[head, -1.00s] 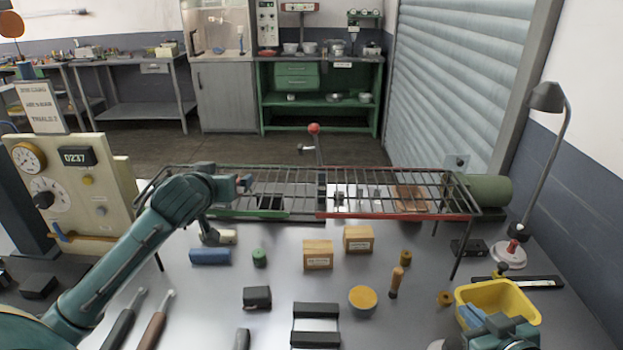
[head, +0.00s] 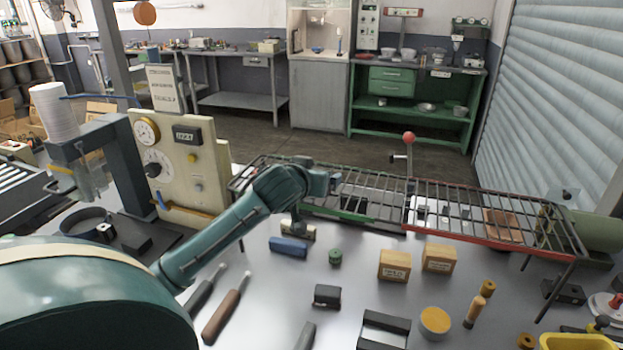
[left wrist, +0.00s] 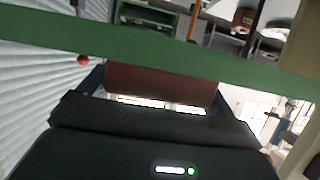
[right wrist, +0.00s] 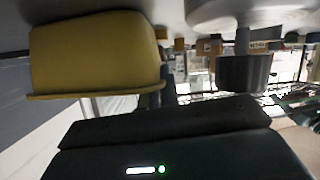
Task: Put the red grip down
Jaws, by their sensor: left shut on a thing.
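My left arm crosses the head view from the left. Its gripper (head: 333,182) is at the rack's near side, above the green part of the front rail, and partly hidden by my own wrist. In the left wrist view, which is upside down, the gripper is shut on a dark red-brown piece (left wrist: 160,82), which I take for the red grip. A green bar (left wrist: 150,38) crosses just beyond it. The grip's full shape is hidden.
A wire rack (head: 470,210) stands across the table with a red-ball lever (head: 408,138) behind it. A blue block (head: 288,246), a green cylinder (head: 335,257) and two cardboard boxes (head: 394,265) lie in front. Brown-handled (head: 222,316) and black-handled tools lie front left. Bare table shows between them.

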